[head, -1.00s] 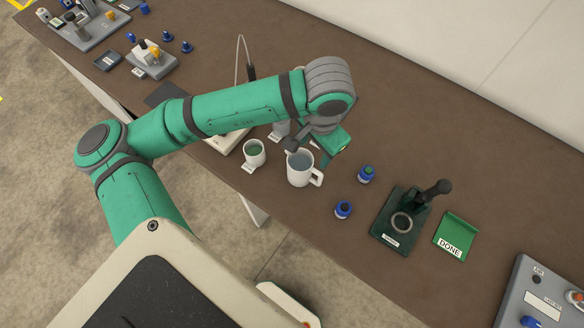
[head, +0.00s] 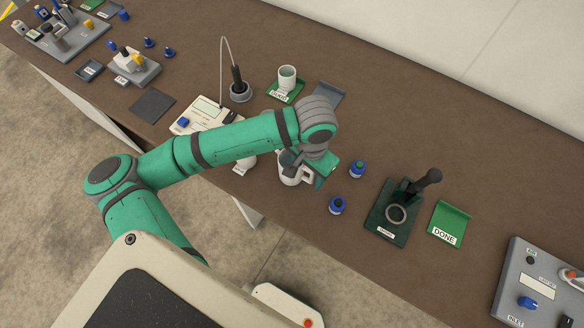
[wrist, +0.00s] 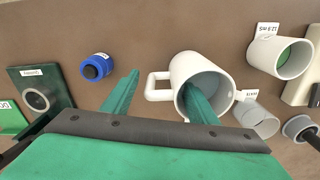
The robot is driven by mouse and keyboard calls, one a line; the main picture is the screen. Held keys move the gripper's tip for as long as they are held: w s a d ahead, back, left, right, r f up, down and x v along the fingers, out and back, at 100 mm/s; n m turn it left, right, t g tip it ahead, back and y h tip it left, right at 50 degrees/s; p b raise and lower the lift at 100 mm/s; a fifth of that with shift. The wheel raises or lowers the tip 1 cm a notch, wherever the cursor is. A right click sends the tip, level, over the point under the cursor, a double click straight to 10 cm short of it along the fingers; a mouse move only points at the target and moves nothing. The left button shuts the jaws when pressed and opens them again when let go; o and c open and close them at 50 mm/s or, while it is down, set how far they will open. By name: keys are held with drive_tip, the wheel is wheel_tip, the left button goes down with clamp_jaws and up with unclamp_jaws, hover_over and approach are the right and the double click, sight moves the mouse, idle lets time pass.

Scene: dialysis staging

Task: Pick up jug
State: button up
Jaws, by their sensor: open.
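The jug (head: 291,176) is a white mug-like vessel with a side handle, upright on the brown bench, partly hidden by my wrist in the head view. In the wrist view the jug (wrist: 183,68) shows its grey-blue inside and its handle pointing left. My gripper (wrist: 161,80) is open, with the handle between its fingers in the picture. The right finger overlaps the jug's mouth; I cannot tell whether it is inside or above it. The left finger is left of the handle. In the head view my gripper (head: 312,172) is at the jug's right side.
A dark green stand (head: 383,222) and the DONE holder (head: 449,222) are further right.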

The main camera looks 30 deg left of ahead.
drive_tip(key=shift+f, duration=0.85)
drive_tip(key=shift+w, duration=0.1)
clamp_jaws()
drive_tip(key=shift+r, duration=0.15)
